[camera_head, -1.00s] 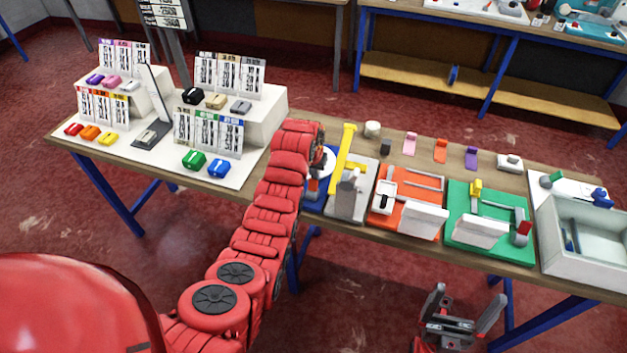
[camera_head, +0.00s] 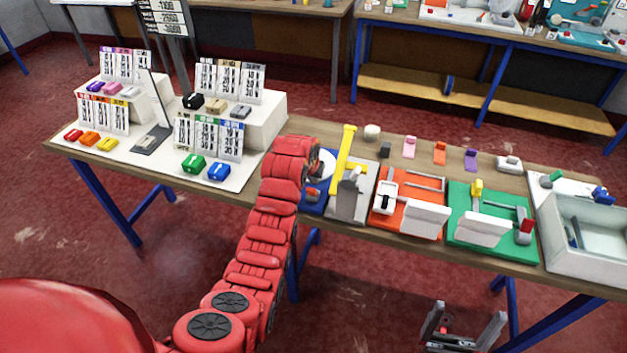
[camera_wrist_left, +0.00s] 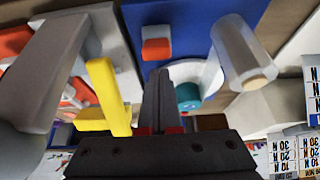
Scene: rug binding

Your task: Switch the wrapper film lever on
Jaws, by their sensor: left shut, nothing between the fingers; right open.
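The wrapper station has a blue base (camera_wrist_left: 187,20), a clear-white film roll (camera_wrist_left: 238,50) and a small red-and-white block (camera_wrist_left: 156,45), which may be the film lever. In the head view the blue base (camera_head: 312,198) is mostly hidden behind my left arm. My left gripper (camera_wrist_left: 162,75) is shut and empty, its tips over the base, between the block and the teal part in the picture. Contact cannot be told. My right gripper (camera_head: 460,325) is open and empty, low in front of the table.
A yellow-handled press (camera_head: 344,155) stands just right of the wrapper. Further right are an orange station (camera_head: 390,222), a green station (camera_head: 464,238) and a white bin (camera_head: 575,262). A white display (camera_head: 245,172) with coloured items and cards stands left.

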